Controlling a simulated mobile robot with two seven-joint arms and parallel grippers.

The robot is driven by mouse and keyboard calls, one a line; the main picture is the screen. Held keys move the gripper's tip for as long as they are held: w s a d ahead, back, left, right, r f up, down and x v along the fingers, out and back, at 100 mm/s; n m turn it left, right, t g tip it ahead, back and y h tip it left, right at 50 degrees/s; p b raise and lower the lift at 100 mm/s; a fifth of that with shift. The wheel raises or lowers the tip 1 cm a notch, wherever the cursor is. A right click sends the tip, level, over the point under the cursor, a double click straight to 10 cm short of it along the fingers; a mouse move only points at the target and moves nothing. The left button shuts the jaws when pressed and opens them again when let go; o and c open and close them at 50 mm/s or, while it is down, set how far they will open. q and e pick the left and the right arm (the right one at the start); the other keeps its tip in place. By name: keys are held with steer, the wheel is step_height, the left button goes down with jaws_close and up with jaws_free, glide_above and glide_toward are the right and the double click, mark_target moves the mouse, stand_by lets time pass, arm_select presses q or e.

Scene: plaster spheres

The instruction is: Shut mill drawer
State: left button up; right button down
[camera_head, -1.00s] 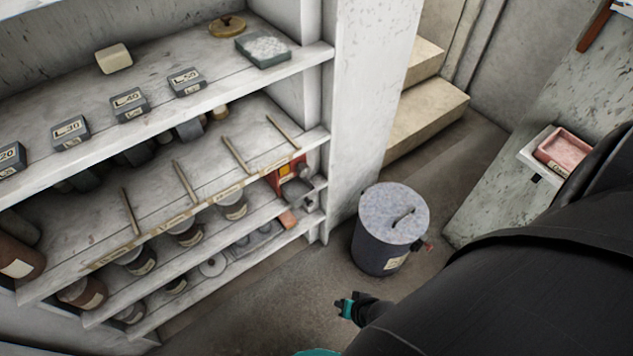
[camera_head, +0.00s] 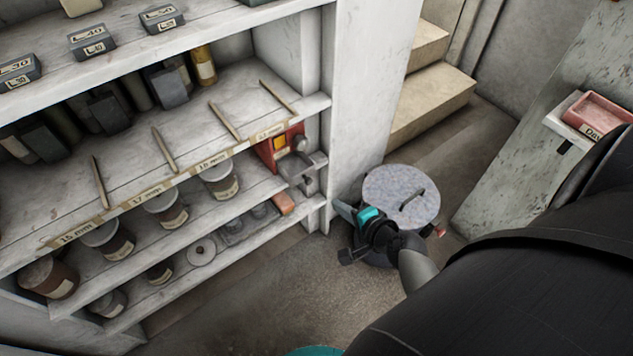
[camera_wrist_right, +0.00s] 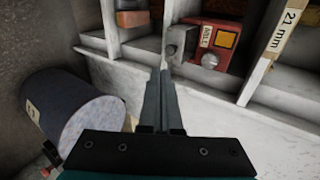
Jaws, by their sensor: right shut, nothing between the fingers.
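The mill (camera_head: 277,151) is a red box with an orange square, in the right end bay of the shelf unit. A grey part (camera_head: 308,163), perhaps its drawer, sticks out at its front right; I cannot tell for sure. In the right wrist view the labelled mill (camera_wrist_right: 222,40) is upper right of centre, beyond the fingertips, with round grey knobs. My right gripper (camera_head: 341,209) is in front of the drum, right of and below the mill, apart from it. Its fingers (camera_wrist_right: 162,75) are shut and empty. My left gripper is out of view.
A grey lidded drum (camera_head: 402,196) stands on the floor behind my right gripper. The shelf unit's white post (camera_head: 352,100) rises beside the mill. Labelled jars (camera_head: 220,181) and wooden dividers crowd the shelves. A pink box (camera_head: 597,115) is on a ledge at right.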

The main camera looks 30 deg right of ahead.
steer(key=b+x, duration=0.2)
steer(key=x, duration=0.4)
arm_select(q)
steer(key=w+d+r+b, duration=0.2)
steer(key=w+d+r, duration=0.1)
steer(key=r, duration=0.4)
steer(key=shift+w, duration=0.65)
arm_select(e)
glide_toward(302, 180)
steer(key=shift+w+d+f, duration=0.2)
steer(key=shift+w+f, duration=0.3)
steer(key=shift+w, duration=0.1)
steer(key=shift+w+d+f, duration=0.2)
steer(key=shift+w+f, duration=0.25)
steer(key=shift+w, duration=0.2)
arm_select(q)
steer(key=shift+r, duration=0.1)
arm_select(e)
steer(key=w, duration=0.6)
steer(key=shift+w+a, duration=0.25)
steer(key=shift+w+r+b, duration=0.1)
steer(key=shift+w+b, duration=0.25)
steer(key=shift+w, duration=0.2)
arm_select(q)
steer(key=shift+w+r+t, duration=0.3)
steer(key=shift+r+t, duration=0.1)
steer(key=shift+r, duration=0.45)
arm_select(e)
steer(key=shift+a, duration=0.1)
steer(key=shift+r, duration=0.1)
